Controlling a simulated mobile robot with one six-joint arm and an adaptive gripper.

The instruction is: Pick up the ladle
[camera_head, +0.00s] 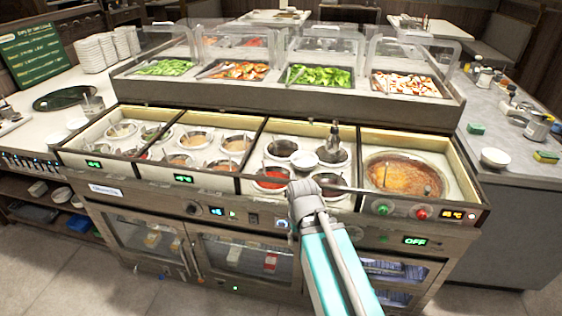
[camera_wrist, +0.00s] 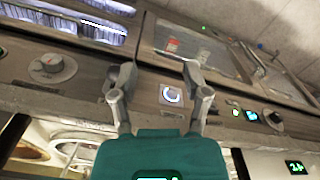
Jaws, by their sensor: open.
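A round well of brown soup (camera_head: 400,174) sits at the right end of the counter. A thin upright piece (camera_head: 427,190) at its front right edge may be part of the ladle; the rest of the ladle is not clear. My gripper (camera_wrist: 160,76) is open and empty in the wrist view, its two fingers apart in front of the counter's panel. In the head view my arm's grey end (camera_head: 303,193) is at the front edge of the sauce wells, left of the soup well. The fingers are hidden or too small to tell there.
A glass-covered row of food trays (camera_head: 320,76) stands behind. A white bowl (camera_head: 494,157) and sponges (camera_head: 545,157) are on the right counter.

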